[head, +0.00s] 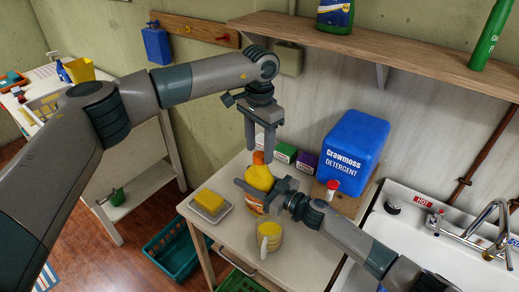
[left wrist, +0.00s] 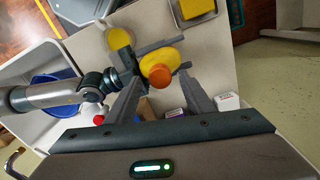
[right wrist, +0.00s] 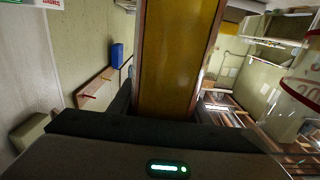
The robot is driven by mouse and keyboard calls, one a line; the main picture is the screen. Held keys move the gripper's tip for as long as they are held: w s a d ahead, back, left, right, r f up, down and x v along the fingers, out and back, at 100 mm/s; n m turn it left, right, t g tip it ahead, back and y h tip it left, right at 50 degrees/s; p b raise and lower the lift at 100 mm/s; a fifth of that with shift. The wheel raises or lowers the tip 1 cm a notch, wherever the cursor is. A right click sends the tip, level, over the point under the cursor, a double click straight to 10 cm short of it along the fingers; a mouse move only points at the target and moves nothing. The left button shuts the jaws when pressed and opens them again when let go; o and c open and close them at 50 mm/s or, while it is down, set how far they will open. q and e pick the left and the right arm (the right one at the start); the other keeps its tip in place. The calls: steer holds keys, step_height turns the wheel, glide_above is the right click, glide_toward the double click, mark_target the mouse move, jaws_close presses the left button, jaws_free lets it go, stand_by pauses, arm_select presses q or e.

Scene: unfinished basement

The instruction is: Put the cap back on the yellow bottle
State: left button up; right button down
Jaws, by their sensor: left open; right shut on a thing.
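The yellow bottle (head: 257,178) stands on the small table, and an orange cap (head: 258,158) sits at its top. Whether the cap is fully seated I cannot tell. My right gripper (head: 254,194) is shut around the bottle's body from the right. In the right wrist view the bottle (right wrist: 178,60) fills the space between the fingers. My left gripper (head: 258,148) points down, open, just above the cap. In the left wrist view the cap (left wrist: 160,76) lies between and slightly beyond the two fingertips, with the yellow bottle (left wrist: 163,57) below it.
A yellow-and-white mug (head: 268,238) and a sponge on a dish (head: 222,213) stand close by. A blue detergent container (head: 352,145), small boxes (head: 306,161) and a red-topped item (head: 332,187) are behind and right. A sink (head: 420,245) lies right; a shelf (head: 400,50) overhangs the back.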

arm_select(q)
steer(key=shift+r, duration=1.75)
steer(key=shift+c, duration=0.3)
